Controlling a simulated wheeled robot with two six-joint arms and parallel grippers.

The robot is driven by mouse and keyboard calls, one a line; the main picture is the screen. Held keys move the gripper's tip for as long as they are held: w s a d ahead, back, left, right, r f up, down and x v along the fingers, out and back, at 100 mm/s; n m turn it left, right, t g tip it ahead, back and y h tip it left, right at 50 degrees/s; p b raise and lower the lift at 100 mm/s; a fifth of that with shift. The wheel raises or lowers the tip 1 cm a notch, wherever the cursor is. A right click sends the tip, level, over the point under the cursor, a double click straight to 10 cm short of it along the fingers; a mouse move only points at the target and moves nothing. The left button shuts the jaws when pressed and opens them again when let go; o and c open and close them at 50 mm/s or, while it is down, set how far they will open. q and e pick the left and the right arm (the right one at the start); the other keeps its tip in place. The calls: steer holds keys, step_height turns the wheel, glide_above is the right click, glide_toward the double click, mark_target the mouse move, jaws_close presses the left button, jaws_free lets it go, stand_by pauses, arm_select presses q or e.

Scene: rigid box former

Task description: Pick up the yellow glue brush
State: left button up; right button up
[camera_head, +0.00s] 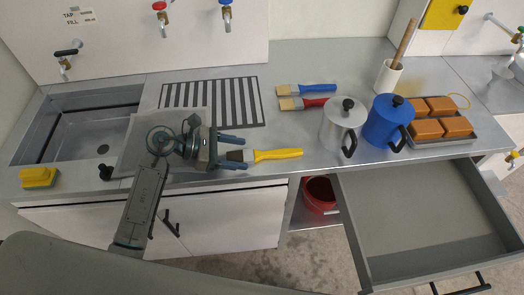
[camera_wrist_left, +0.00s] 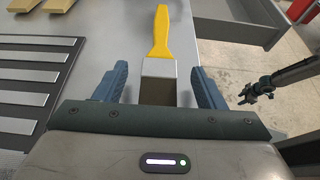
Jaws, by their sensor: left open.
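The yellow glue brush (camera_head: 272,154) lies on the steel counter near its front edge, its handle pointing right and its bristle end toward my left gripper. My left gripper (camera_head: 243,151) is open, its blue fingers on either side of the brush's bristle end in the head view. In the left wrist view the brush (camera_wrist_left: 161,35) runs away from me, with its metal band and dark bristles between the two open fingers (camera_wrist_left: 158,88). I cannot tell whether the fingers touch it. My right gripper (camera_wrist_left: 262,88) shows small at the right of the left wrist view, and its jaws are unclear.
A blue-handled brush (camera_head: 318,88) and a red-handled brush (camera_head: 312,103) lie behind. A silver pot (camera_head: 337,125) and a blue pot (camera_head: 381,120) stand to the right. An open drawer (camera_head: 410,200) juts out at front right. A sink (camera_head: 75,125) is left.

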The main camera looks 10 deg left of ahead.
mark_target(265, 155)
arm_select(q)
steer(key=shift+r+p+x, duration=0.2)
steer(key=shift+p+x, duration=0.1)
steer(key=shift+x, duration=0.8)
steer(key=shift+d+f, duration=0.25)
steer(key=shift+d, duration=0.1)
arm_select(e)
steer(key=shift+s+r, duration=0.5)
steer(key=shift+r, duration=0.05)
arm_select(q)
steer(key=c, duration=1.1)
arm_select(e)
steer(key=shift+w, duration=0.15)
